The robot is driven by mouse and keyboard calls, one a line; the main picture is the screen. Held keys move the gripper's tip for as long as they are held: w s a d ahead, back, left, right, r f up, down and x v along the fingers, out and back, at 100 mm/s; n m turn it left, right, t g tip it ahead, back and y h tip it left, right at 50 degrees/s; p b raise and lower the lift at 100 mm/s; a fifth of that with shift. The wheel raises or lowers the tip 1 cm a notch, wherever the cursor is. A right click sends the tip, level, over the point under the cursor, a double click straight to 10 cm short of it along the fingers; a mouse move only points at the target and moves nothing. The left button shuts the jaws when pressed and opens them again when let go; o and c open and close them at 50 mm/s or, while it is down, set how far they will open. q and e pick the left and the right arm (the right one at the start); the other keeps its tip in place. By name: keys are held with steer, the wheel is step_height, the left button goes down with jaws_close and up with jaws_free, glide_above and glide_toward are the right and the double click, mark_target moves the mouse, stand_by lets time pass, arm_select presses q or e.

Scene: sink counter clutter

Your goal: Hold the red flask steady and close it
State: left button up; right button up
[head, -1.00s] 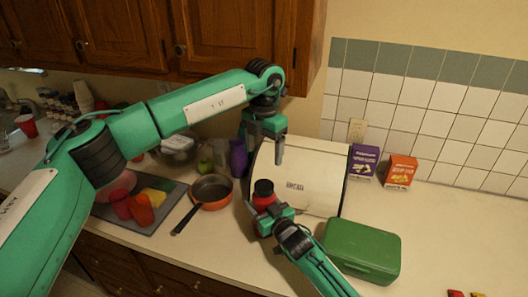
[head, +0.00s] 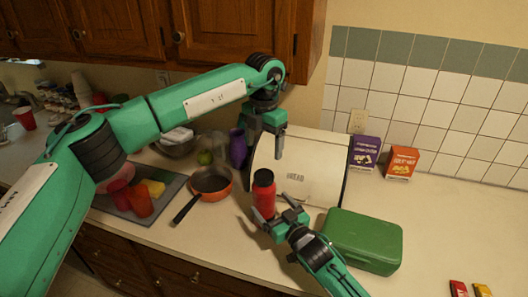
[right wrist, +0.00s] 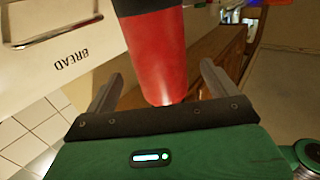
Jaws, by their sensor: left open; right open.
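The red flask (head: 264,200) stands upright on the counter in front of the bread box, with its black lid (head: 263,177) on top. Whether the lid is fully tightened cannot be told. My left gripper (head: 265,152) is open and empty above the lid, pointing down, apart from it. My right gripper (head: 276,211) is open, low at the flask's near right side, its fingers pointing toward it. In the right wrist view the flask's red body (right wrist: 158,62) shows between the spread fingers, with gaps on both sides; its top is cut off.
The cream bread box (head: 318,170) stands right behind the flask. A green box (head: 362,242) is close to the right of my right gripper. An orange pan (head: 212,185) is left of the flask. Purple and orange cartons (head: 402,162) stand at the wall. Counter at right is mostly clear.

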arm_select(q)
step_height(320, 180, down, 2)
steer(key=shift+b, duration=0.75)
arm_select(e)
steer(key=v, duration=0.7)
arm_select(q)
steer(key=shift+f, duration=0.1)
arm_select(e)
steer(key=shift+s, duration=0.1)
